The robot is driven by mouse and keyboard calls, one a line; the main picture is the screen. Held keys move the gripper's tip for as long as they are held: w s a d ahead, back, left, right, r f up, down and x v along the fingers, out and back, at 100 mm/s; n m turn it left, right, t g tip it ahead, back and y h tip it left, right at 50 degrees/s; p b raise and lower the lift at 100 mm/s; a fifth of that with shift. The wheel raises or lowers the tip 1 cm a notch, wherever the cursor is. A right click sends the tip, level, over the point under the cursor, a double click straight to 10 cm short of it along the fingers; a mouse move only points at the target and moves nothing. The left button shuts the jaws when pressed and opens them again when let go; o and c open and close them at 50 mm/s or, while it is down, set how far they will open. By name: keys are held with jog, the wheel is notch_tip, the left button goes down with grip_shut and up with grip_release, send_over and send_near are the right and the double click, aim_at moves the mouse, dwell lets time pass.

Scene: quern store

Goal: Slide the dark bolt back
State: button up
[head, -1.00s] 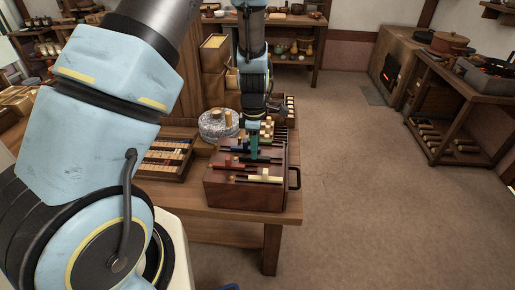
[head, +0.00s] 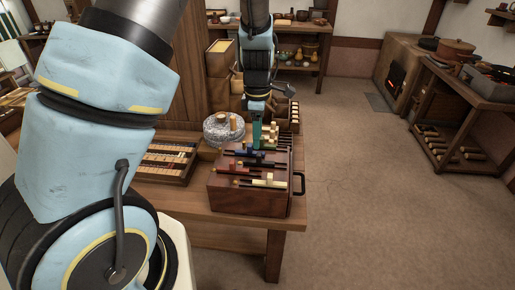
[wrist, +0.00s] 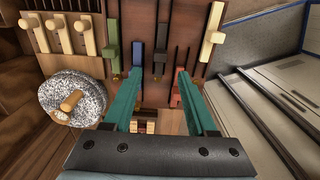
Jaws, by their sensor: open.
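The dark bolt (wrist: 160,49) stands in its slot on the top of a wooden box in the wrist view. A blue bolt (wrist: 138,53) is just left of it, and a green bolt (wrist: 112,55) is further left. A red bolt (wrist: 176,93) and a cream bolt (wrist: 212,42) are on its right. In the head view my gripper (head: 257,140) is at the far side of the box (head: 245,200). Whether the fingers touch anything is unclear.
A round stone quern (head: 222,130) with a wooden handle stands behind the box. A tray of small pieces (head: 167,160) lies left of it on the wooden table. A black handle (head: 299,183) sticks out from the box's right side. Open floor lies to the right.

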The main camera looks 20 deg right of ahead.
jog(key=shift+r, duration=2)
jog(key=s+a+r+m, duration=0.2)
jog(key=a+m, duration=0.2)
jog(key=a, duration=0.4)
jog(key=s+a+r+m+t, duration=0.1)
jog(key=s+a+r+m, duration=0.1)
jog(key=a+m, duration=0.3)
jog(key=s+a+r+m, duration=0.2)
jog(key=a+m, duration=0.3)
jog(key=a, duration=0.8)
jog(key=shift+a+t, duration=0.15)
jog(key=shift+t, duration=0.15)
